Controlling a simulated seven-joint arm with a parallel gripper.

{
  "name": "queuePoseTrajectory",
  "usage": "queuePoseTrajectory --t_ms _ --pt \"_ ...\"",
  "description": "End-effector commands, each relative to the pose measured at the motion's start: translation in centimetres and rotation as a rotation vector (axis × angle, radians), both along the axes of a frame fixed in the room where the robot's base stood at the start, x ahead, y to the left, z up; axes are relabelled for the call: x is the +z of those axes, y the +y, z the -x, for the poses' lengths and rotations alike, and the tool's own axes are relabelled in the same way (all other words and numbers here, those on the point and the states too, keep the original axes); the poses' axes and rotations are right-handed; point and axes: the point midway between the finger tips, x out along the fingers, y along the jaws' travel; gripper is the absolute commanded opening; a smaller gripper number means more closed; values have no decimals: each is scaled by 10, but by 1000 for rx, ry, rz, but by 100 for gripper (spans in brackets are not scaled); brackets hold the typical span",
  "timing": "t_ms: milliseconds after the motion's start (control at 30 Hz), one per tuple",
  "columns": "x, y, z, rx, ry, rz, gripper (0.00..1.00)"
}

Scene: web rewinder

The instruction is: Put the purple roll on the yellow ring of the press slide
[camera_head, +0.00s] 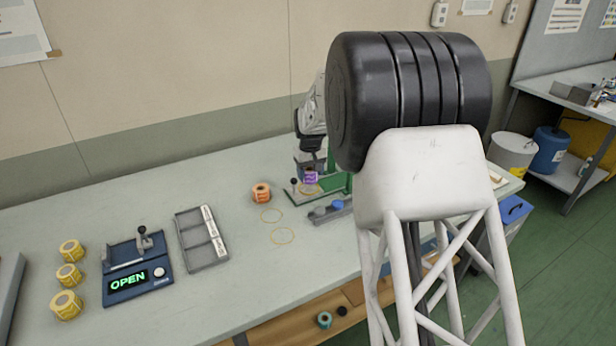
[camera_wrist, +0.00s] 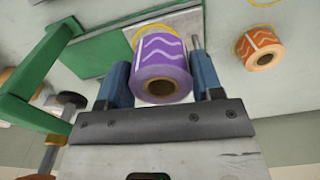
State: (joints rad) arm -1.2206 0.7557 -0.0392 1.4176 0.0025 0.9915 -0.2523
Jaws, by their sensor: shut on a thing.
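The purple roll (camera_head: 311,178) with pale wavy lines is held between the two blue fingers of my gripper (camera_wrist: 160,64). In the wrist view the purple roll (camera_wrist: 161,82) shows its open core towards the camera. The yellow ring (camera_wrist: 172,30) shows partly behind the roll, on the press slide (camera_wrist: 108,44); the roll hides part of it. In the head view the yellow ring (camera_head: 312,190) shows just below the roll, on the green press base. I cannot tell whether the roll touches the slide.
An orange roll (camera_head: 261,193) stands left of the press, near two empty yellow rings on the table. The green press frame (camera_wrist: 40,90) stands close beside my gripper. A dark device reading OPEN (camera_head: 130,280), a grey tray (camera_head: 202,240) and yellow rolls (camera_head: 68,275) are at the left.

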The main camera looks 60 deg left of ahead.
Motion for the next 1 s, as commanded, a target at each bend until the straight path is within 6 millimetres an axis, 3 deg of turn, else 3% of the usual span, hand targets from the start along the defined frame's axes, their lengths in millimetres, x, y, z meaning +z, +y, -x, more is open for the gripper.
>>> queuePoseTrajectory --t_ms 433,1000 --pt "-5 25 -13 62 1 11 43" --pt "-7 30 -16 78 2 16 43"
